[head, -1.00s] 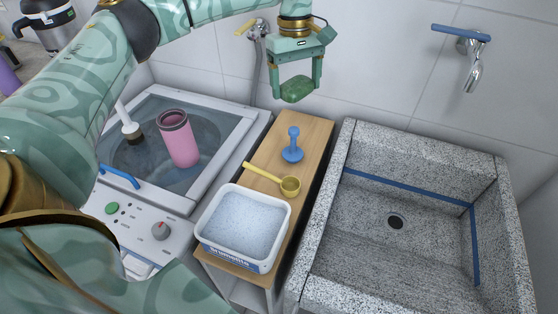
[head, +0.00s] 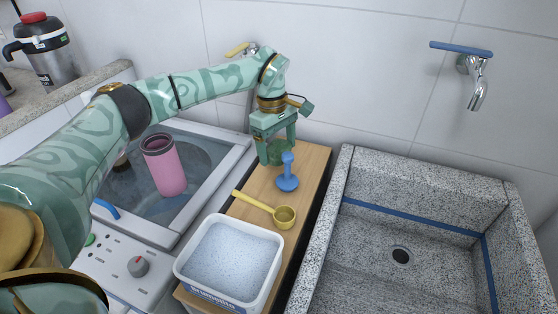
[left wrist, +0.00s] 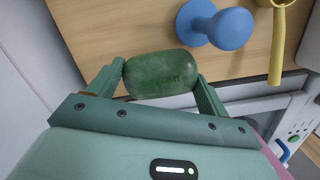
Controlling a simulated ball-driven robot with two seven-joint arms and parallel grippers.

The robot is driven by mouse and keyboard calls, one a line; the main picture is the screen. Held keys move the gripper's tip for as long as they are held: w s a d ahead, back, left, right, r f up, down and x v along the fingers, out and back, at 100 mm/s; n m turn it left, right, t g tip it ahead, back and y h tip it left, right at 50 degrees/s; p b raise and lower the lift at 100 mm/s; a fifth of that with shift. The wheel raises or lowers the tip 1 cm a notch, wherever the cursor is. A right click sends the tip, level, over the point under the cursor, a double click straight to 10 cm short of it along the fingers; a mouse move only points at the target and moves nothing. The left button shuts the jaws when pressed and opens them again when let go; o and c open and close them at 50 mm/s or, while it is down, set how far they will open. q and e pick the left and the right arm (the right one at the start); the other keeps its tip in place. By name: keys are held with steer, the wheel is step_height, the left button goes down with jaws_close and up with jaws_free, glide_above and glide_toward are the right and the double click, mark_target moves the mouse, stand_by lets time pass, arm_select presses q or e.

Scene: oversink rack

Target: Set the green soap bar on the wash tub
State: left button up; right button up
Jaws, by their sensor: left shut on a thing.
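The green soap bar (left wrist: 162,73) is a rounded dark green block with faint raised lettering. My left gripper (head: 277,154) is shut on it, one finger at each end in the left wrist view. In the head view the soap (head: 276,151) is low at the back of the wooden stand, behind the blue knobbed tool. I cannot tell whether it touches the wood. The speckled stone wash tub (head: 423,190) is at the right, with a blue stripe inside and a dark drain; no soap is on it. My right gripper is not in view.
The wooden stand (head: 308,178) holds the blue tool (head: 287,182), a yellow scoop (head: 284,215) and a white box of powder (head: 230,256). A pink tumbler (head: 165,168) stands on the washing machine at left. A tap (head: 478,80) hangs above the wash tub.

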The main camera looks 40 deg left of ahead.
mark_target(277, 158)
arm_select(q)
step_height(277, 158, down, 4)
steer(key=shift+r+b, duration=0.1)
steer(key=shift+b, duration=0.55)
steer(key=shift+c, duration=0.4)
steer(key=shift+r, duration=0.1)
steer(key=o, duration=1.2)
